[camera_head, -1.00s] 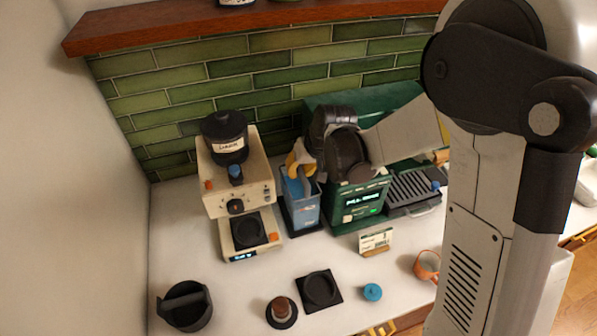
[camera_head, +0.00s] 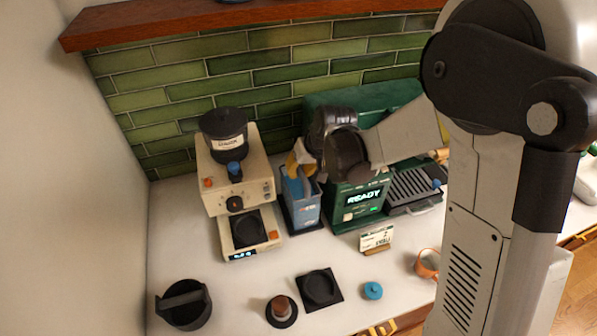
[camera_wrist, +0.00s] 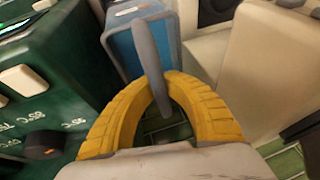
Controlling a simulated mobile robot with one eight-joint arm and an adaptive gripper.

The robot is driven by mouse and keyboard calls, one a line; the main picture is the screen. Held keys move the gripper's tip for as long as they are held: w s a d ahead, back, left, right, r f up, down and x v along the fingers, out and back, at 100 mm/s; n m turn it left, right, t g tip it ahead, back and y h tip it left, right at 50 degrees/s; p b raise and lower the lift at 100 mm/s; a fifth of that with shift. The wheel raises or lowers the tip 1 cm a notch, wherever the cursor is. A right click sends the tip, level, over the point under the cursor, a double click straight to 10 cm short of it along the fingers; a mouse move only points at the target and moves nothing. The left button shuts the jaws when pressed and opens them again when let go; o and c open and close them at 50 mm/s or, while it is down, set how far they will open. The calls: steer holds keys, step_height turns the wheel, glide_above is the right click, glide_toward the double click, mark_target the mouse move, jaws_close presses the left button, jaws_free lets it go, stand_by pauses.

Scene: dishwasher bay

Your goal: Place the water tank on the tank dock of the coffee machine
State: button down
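The water tank (camera_head: 305,211) is a blue, box-shaped container with a grey handle. It stands upright at the left side of the green coffee machine (camera_head: 350,212), on a dark base that looks like the tank dock (camera_head: 289,222). The machine's display reads READY. In the wrist view the tank (camera_wrist: 121,48) is at the top, with its handle between the yellow fingers of my gripper (camera_wrist: 157,76). The fingertips close on both sides of the handle. In the head view my gripper (camera_head: 300,166) is above the tank, and my wrist partly hides the machine.
A cream grinder (camera_head: 215,190) stands close to the left of the tank. A tiled wall (camera_head: 285,70) is behind. A black knock bin (camera_head: 184,305), a tamper (camera_head: 281,309), a black mat (camera_head: 320,289), a blue puck (camera_head: 373,291) and an orange cup (camera_head: 427,264) are in front.

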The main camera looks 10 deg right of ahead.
steer(key=c, duration=1.5)
jaws_free()
steer(key=shift+c, duration=0.2)
steer(key=v, duration=1.2)
steer(key=s+d+f+m+t+h+b, duration=0.1)
steer(key=s+d+f+b, duration=0.3)
steer(key=s+b, duration=0.3)
steer(key=s+d+f+t+h+b, duration=0.2)
steer(key=s+d+f+b, duration=0.3)
steer(key=s, duration=0.7)
steer(key=f+b, duration=0.1)
steer(key=b, duration=0.1)
steer(key=shift+f+m+b, duration=0.25)
steer(key=shift+m+b, duration=0.1)
steer(key=shift+m, duration=0.05)
